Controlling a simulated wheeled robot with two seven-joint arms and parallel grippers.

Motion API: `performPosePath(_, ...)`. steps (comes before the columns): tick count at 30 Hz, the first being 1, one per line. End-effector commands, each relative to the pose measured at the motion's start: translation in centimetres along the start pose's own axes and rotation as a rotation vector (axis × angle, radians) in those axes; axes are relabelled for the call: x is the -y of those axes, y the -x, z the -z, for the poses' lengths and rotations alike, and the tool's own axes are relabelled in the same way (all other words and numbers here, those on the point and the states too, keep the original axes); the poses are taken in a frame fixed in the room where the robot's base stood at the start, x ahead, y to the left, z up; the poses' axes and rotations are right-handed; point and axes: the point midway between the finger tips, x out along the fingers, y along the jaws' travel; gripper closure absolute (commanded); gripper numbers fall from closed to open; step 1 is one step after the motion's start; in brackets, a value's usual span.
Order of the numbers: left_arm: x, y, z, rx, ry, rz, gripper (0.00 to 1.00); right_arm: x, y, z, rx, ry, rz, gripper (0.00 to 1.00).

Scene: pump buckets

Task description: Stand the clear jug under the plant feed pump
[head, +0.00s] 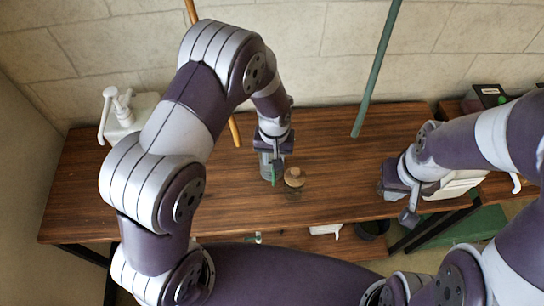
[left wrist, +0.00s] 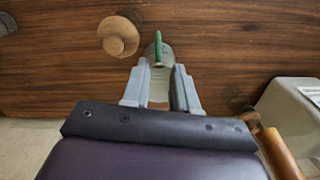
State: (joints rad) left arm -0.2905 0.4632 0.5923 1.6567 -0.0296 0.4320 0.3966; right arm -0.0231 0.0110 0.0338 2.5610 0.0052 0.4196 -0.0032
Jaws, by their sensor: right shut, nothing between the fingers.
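A clear jug with a green handle (head: 265,168) stands on the wooden table, below my left gripper (head: 271,153). In the left wrist view the jug (left wrist: 157,62) lies between the tips of my left gripper (left wrist: 160,72); I cannot tell whether they touch it. A white pump bucket (head: 122,118) stands at the back left of the table. Another pale bucket (head: 458,184) at the right is partly hidden by my right arm. I cannot read which holds plant feed. My right gripper (head: 396,202) is shut and empty beside the right bucket.
A round wooden knob-like piece (head: 294,177) is just right of the jug. An orange pole (head: 235,132) and a green pole (head: 377,68) lean at the back. A dark box (head: 489,95) is at the back right.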

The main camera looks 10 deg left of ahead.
Motion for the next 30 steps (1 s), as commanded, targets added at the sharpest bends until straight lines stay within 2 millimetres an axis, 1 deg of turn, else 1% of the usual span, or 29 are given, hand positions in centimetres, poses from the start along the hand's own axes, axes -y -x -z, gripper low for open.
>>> performPosePath(1, 0.1, -1.1, -0.2, 0.007, 0.0, 0.003, 0.72, 0.0, 0.5, 0.1, -0.001, 0.0, 0.0, 1.0)
performPosePath(4, 0.1, -3.3, -0.1, 0.006, 0.001, 0.002, 0.72, 0.0, 1.0, 0.2, -0.002, 0.0, 0.0, 1.0)
performPosePath(6, 0.0, -4.5, -0.1, 0.005, 0.002, 0.002, 0.72, 0.0, 1.2, 0.2, -0.002, 0.0, 0.0, 1.0)
performPosePath(8, 0.0, -5.1, -0.1, 0.003, 0.002, 0.001, 0.72, 0.0, 1.3, 0.2, -0.002, 0.0, 0.0, 1.0)
performPosePath(11, 0.0, -6.2, -0.2, 0.006, 0.002, 0.002, 0.72, 0.0, 2.2, 0.3, -0.002, 0.0, 0.0, 1.0)
performPosePath(14, -0.1, -8.0, -0.3, 0.006, 0.002, 0.002, 0.72, 0.0, 3.3, 0.5, -0.002, 0.0, 0.0, 1.0)
performPosePath(16, -0.2, -9.4, -0.2, 0.005, 0.001, 0.002, 0.72, 0.0, 3.4, 0.5, -0.002, 0.0, 0.0, 1.0)
performPosePath(19, -0.2, -10.4, -0.2, 0.003, 0.001, 0.001, 0.72, 0.0, 3.5, 0.5, -0.002, 0.0, 0.0, 1.0)
performPosePath(25, -0.2, -10.6, -0.1, 0.002, 0.002, 0.001, 0.72, 0.0, 3.4, 0.5, -0.002, 0.0, 0.0, 1.0)
performPosePath(26, -0.2, -10.6, -0.1, 0.002, 0.002, 0.001, 0.79, 0.0, 3.4, 0.5, -0.002, 0.0, 0.0, 1.0)
performPosePath(27, -0.2, -10.6, -0.1, 0.002, 0.002, 0.001, 0.92, 0.0, 3.4, 0.5, -0.002, 0.0, 0.0, 1.0)
performPosePath(28, -0.2, -10.6, -0.1, 0.002, 0.002, 0.001, 1.0, 0.0, 3.4, 0.5, -0.002, 0.0, 0.0, 1.0)
performPosePath(30, -0.2, -10.6, -0.1, 0.002, 0.002, 0.001, 1.0, 0.0, 3.4, 0.5, -0.002, 0.0, 0.0, 1.0)
